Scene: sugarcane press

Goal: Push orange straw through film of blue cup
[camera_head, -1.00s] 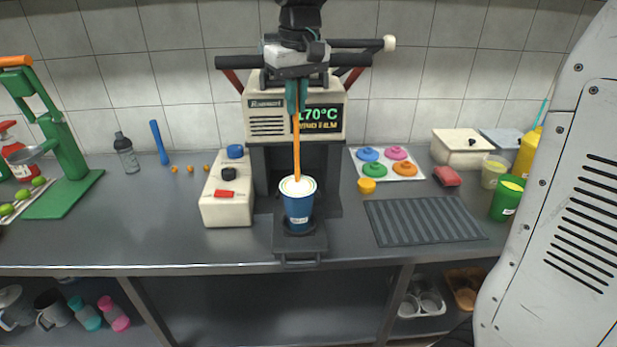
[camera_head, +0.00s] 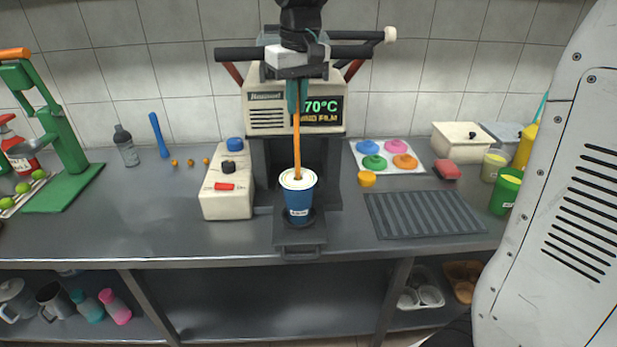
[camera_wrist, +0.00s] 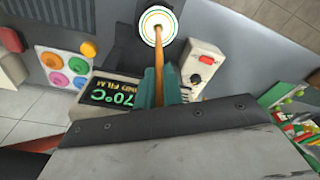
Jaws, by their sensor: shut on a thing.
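The blue cup (camera_head: 300,203) stands upright on the tray of the sealing machine, with a pale film top (camera_head: 289,181) that also shows in the wrist view (camera_wrist: 158,25). My gripper (camera_head: 297,98) is above the cup, shut on the upper part of the orange straw (camera_head: 297,145). The straw hangs nearly upright, and its lower end meets a dark spot on the film. In the wrist view the straw (camera_wrist: 159,55) runs from my gripper's teal fingertips (camera_wrist: 160,90) to the lid area. I cannot tell how deep the tip goes.
The sealing machine (camera_head: 262,115) stands right behind the cup. A white control box (camera_head: 227,205) is at its left. A ribbed dark mat (camera_head: 425,214) and a tray with coloured lids (camera_head: 388,160) lie at its right.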

